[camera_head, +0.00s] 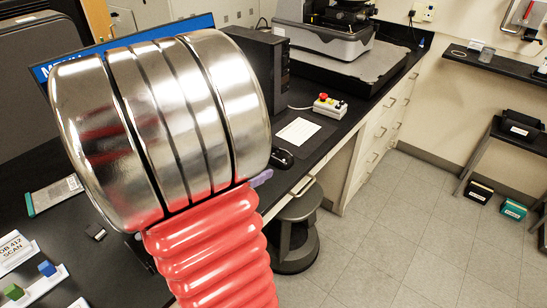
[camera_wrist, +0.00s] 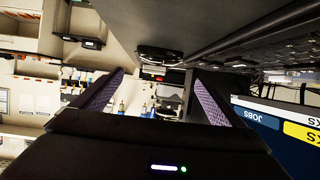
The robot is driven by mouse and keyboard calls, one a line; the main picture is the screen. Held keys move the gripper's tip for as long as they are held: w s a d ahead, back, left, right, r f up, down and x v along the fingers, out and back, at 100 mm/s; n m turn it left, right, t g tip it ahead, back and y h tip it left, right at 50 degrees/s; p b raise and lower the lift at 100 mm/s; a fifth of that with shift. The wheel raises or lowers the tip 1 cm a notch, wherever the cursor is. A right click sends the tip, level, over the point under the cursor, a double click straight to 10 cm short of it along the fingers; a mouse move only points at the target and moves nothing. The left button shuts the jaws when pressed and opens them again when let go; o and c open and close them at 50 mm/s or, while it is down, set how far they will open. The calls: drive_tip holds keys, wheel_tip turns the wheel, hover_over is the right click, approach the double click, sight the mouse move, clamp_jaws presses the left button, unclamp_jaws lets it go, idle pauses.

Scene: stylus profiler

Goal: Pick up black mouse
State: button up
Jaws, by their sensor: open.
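The black mouse (camera_head: 282,158) lies on the dark bench, just in front of a printed sheet. In the wrist view, which is upside down, the dark mouse (camera_wrist: 160,53) shows against the bench top, beyond the fingertips and roughly centred between them. My gripper (camera_wrist: 156,72) is open, with its two purple-padded fingers apart and nothing seen between them. In the head view, most of my gripper is hidden behind my own arm; only a bit of purple finger (camera_head: 262,178) shows, close to the mouse on its near left side.
A black computer tower (camera_head: 270,65) and a monitor (camera_head: 60,70) stand behind my arm. The sheet (camera_head: 298,131) and a control box with a red button (camera_head: 328,105) lie beyond the mouse. A round stool (camera_head: 296,235) stands below the bench edge.

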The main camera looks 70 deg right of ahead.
drive_tip(key=shift+x, duration=4.3)
drive_tip(key=shift+f, duration=0.1)
drive_tip(key=shift+x, duration=2.55)
drive_tip(key=shift+f, duration=0.1)
drive_tip(key=shift+a, duration=0.1)
drive_tip(key=c, duration=0.7)
drive_tip(key=shift+c, duration=0.2)
